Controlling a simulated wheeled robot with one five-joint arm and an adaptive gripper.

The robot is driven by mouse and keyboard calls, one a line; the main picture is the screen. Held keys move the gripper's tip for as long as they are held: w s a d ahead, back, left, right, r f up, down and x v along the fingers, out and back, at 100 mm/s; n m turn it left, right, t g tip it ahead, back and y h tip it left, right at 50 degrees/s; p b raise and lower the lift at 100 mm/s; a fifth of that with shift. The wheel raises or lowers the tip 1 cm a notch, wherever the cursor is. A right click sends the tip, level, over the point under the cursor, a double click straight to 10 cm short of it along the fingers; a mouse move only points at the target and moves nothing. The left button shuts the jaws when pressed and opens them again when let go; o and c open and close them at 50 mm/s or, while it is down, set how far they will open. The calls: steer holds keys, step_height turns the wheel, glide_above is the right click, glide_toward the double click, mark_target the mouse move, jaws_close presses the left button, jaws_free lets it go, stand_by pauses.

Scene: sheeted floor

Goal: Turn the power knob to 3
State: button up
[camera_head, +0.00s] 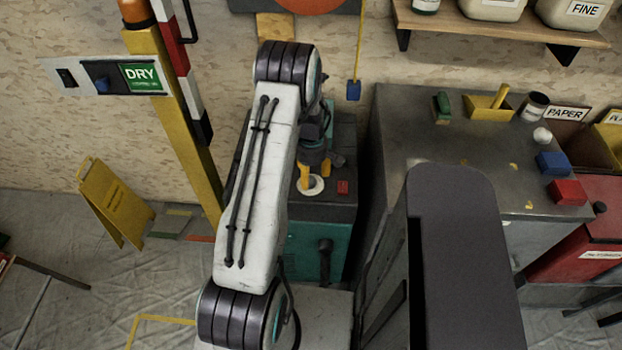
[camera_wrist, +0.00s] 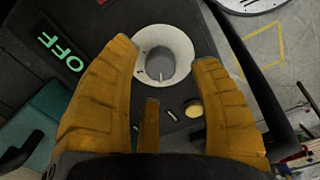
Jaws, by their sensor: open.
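The power knob is a grey round knob (camera_wrist: 157,62) on a pale round dial (camera_wrist: 182,45) in the wrist view. The pale dial (camera_head: 316,188) is partly covered by my fingers in the head view. My gripper (camera_wrist: 168,56) is open, with its yellow fingers on either side of the knob; whether they touch it I cannot tell. In the head view my gripper (camera_head: 318,174) points down over the panel top. A display on the panel reads OFF in green letters (camera_wrist: 62,51). I cannot read the numbers around the dial.
The knob sits on a dark and teal cabinet (camera_head: 302,245). A grey metal bench (camera_head: 430,140) with blocks and a jar stands to its right. A yellow post (camera_head: 185,130) and a yellow floor sign (camera_head: 115,205) stand to the left.

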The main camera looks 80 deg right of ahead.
mark_target(311, 180)
steer(key=shift+f, duration=1.6)
steer(key=shift+c, duration=0.2)
jaws_close()
